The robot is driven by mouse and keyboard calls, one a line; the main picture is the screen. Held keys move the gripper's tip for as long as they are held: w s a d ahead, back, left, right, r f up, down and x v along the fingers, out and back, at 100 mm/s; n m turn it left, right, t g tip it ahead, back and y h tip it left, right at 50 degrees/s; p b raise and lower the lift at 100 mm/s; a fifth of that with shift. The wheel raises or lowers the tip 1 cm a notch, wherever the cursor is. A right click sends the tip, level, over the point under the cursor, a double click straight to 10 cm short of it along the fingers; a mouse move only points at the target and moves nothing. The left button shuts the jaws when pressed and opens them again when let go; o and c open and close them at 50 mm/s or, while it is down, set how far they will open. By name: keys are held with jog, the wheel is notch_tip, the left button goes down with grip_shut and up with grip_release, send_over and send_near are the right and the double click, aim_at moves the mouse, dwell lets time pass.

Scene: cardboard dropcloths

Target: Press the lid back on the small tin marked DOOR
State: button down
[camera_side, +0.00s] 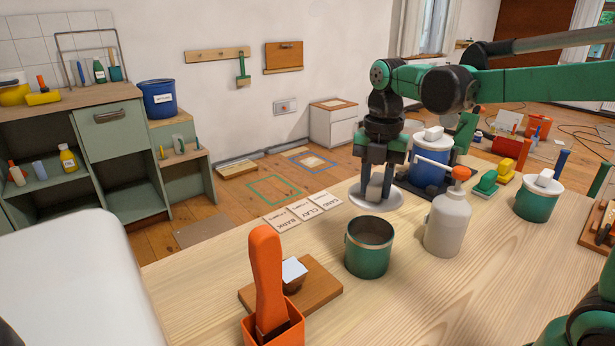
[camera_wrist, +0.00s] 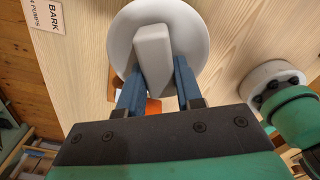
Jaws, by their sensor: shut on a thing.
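My gripper (camera_side: 375,184) is shut on the block-shaped grip of a round white lid (camera_side: 394,197). In the wrist view my gripper's blue fingers (camera_wrist: 157,88) stand either side of that grip, and the lid (camera_wrist: 193,35) spreads out behind it. The lid is behind and slightly above the open green tin (camera_side: 369,258) in the side picture; I cannot tell whether it touches the tabletop. The green tin stands upright with an empty-looking dark inside. I see no DOOR marking on it from here.
A white bottle with an orange cap (camera_side: 448,223) stands right of the green tin. A blue tin (camera_side: 430,172) and a second green tin (camera_side: 537,207) have white lids on. An orange-handled tool (camera_side: 267,280) and wooden board (camera_side: 318,285) are front left. Paper cards (camera_side: 303,208) lie behind.

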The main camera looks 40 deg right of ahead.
jog(key=shift+f, duration=2.8)
jog(key=shift+f, duration=0.15)
grip_release()
dwell(0.3)
jog(key=shift+r, duration=3.5)
jog(key=shift+c, duration=0.3)
